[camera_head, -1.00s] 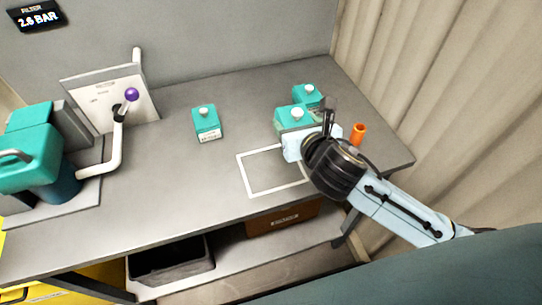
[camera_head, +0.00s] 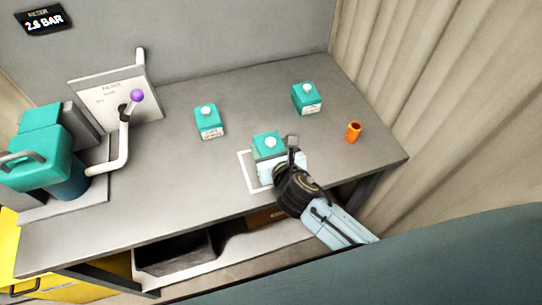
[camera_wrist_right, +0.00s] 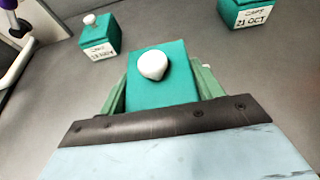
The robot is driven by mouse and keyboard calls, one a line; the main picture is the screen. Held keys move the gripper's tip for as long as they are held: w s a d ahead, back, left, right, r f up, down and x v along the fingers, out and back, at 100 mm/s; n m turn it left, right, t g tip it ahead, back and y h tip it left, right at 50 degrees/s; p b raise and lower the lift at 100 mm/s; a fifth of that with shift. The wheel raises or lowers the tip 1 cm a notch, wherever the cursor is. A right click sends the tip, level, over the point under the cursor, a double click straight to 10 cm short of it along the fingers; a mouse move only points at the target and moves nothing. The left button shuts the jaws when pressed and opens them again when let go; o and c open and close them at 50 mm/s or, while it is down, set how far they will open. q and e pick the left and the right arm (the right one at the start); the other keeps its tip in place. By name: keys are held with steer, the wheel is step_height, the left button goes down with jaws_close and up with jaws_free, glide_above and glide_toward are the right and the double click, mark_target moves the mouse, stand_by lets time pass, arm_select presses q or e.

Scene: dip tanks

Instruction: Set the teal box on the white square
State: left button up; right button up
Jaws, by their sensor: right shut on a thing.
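My right gripper (camera_head: 281,160) is shut on a teal box (camera_head: 266,143) with a white knob on top. It holds this box over the white square outline (camera_head: 247,178) on the bench. The box and gripper cover the square's right part, and I cannot tell whether the box touches the bench. In the right wrist view the held box (camera_wrist_right: 163,90) sits upright between the fingers. Two other teal boxes with white knobs stand behind it, one at the left (camera_head: 208,122) and one at the right (camera_head: 306,98). My left gripper is out of view.
An orange cup (camera_head: 354,131) stands near the bench's right edge. At the left are a teal pump-like unit (camera_head: 40,150), a white pipe (camera_head: 118,150) and a panel with a purple-knobbed lever (camera_head: 137,96). The bench between the boxes is clear.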

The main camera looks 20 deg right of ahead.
steer(key=shift+f+b, duration=0.3)
steer(key=shift+f, duration=0.95)
steer(key=shift+f, duration=0.2)
steer(key=o, duration=1)
steer(key=shift+r, duration=0.2)
steer(key=p+v, duration=0.1)
steer(key=v, duration=1.1)
